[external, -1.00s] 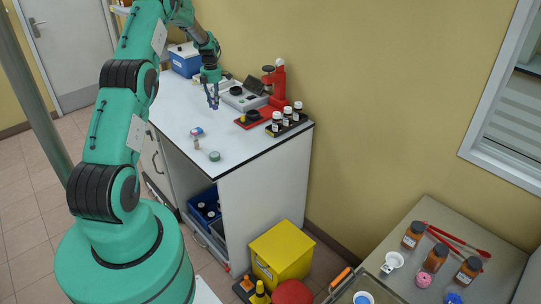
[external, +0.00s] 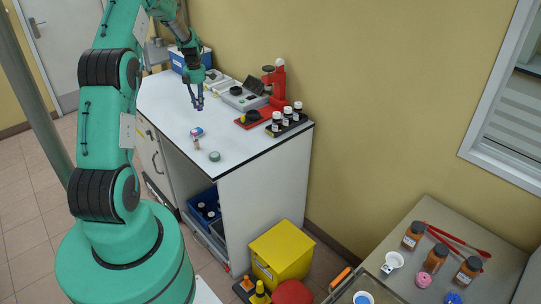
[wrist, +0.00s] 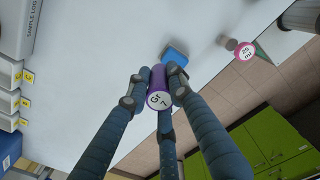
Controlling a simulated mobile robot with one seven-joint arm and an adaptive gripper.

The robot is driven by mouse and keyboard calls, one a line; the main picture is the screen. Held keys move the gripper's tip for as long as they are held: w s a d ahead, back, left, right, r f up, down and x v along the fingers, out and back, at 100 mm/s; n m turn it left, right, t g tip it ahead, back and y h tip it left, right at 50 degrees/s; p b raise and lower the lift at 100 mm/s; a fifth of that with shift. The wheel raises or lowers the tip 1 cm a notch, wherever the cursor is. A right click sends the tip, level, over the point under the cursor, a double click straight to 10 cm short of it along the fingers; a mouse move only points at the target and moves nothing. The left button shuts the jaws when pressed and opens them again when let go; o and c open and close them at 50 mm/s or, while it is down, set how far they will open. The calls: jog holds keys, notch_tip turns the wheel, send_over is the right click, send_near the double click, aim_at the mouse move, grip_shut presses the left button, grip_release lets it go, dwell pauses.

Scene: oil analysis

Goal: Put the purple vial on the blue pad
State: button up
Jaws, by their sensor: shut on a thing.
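My gripper (wrist: 157,84) is shut on the purple vial (wrist: 157,80), whose round white label faces the wrist camera. In the external view my gripper (external: 197,104) hangs above the white bench, and the vial is too small to make out clearly. The blue pad (wrist: 175,54) lies on the bench just beyond the fingertips, up and right of the vial in the wrist view. In the external view the blue pad (external: 196,132) is just below my gripper in the picture. The vial appears held above the bench, apart from the pad.
A red instrument (external: 275,88), dark-capped bottles (external: 287,115) and grey equipment (external: 245,97) stand at the back.

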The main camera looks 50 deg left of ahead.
jog(key=shift+s+d+r, duration=0.1)
jog(key=shift+s+r, duration=0.1)
jog(key=shift+s, duration=0.8)
jog(key=shift+s+d+r, duration=0.1)
jog(key=shift+s+r, duration=0.05)
jog(key=shift+s, duration=0.8)
jog(key=shift+f, duration=3.1)
jog(key=shift+f, duration=0.15)
jog(key=shift+f, duration=1.75)
jog(key=shift+f, duration=0.15)
jog(key=o, duration=0.9)
jog(key=shift+o, duration=0.2)
